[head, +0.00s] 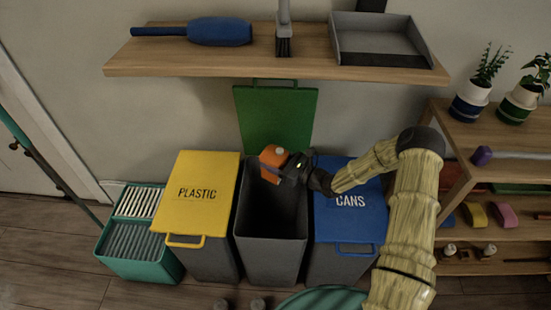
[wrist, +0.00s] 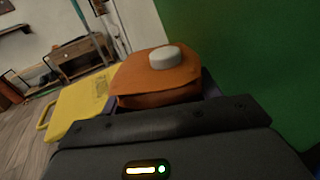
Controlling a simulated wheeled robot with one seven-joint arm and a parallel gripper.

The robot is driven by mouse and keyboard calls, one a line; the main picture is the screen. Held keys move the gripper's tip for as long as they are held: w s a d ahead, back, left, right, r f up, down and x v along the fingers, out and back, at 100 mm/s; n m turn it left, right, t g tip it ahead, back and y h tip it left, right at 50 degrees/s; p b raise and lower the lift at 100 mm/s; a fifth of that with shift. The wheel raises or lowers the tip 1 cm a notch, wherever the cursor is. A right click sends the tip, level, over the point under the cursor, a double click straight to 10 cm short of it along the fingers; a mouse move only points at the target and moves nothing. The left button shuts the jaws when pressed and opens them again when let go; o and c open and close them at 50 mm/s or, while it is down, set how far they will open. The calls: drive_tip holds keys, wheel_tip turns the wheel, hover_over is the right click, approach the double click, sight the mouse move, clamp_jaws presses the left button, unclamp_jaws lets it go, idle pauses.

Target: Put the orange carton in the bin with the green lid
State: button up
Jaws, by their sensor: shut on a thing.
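The orange carton (head: 272,159), with a white round cap, is held in my gripper (head: 288,169) over the opening of the middle bin. In the wrist view the carton (wrist: 160,80) sits tilted just beyond the dark gripper body, and the fingers are mostly hidden. The bin with the green lid (head: 276,118) has its lid raised upright against the wall, and its dark grey body (head: 271,250) stands open below. The green lid (wrist: 245,60) fills the right side of the wrist view. The carton looks near the back left of the opening.
A yellow-lidded PLASTIC bin (head: 198,195) stands closed on the left, and a blue-lidded CANS bin (head: 350,218) closed on the right. A wooden shelf (head: 150,58) holding a brush and dustpan hangs above. A teal crate (head: 140,268) stands at far left.

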drive_tip(key=shift+a+f+b, duration=0.15)
drive_tip(key=shift+f+b, duration=0.3)
drive_tip(key=shift+f, duration=0.45)
drive_tip(key=shift+w, duration=0.1)
drive_tip(key=shift+w, duration=0.1)
drive_tip(key=o, duration=1.1)
drive_tip(key=shift+c, duration=0.2)
drive_tip(key=shift+d, duration=0.3)
drive_tip(key=shift+s, duration=0.25)
